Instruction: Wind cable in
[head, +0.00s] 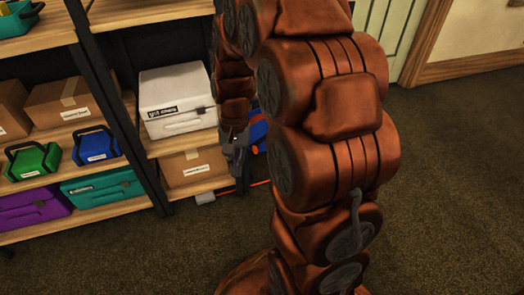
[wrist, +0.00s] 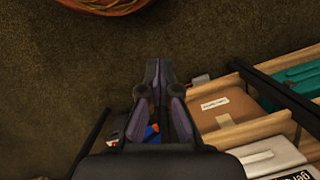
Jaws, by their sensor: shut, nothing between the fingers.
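My gripper (head: 238,168) hangs in front of the shelf's right end in the head view. In the wrist view its fingers (wrist: 156,66) come together at the tips, with nothing between them. A blue and orange object (head: 258,132) is partly hidden behind my gripper and arm. Blue and orange also show between and beside the fingers in the wrist view (wrist: 152,131); I cannot tell its full shape. A short piece of orange cable (head: 261,183) shows low beside the gripper. A small grey piece (head: 205,197) lies by the shelf's foot; it also shows in the wrist view (wrist: 201,79).
The shelf holds a white case (head: 176,98), a cardboard box (head: 193,168), a green case (head: 33,160), a blue case (head: 96,145), a teal case (head: 103,187) and a purple case (head: 34,207). Carpet (head: 455,160) is clear at right. A door (head: 392,25) stands behind.

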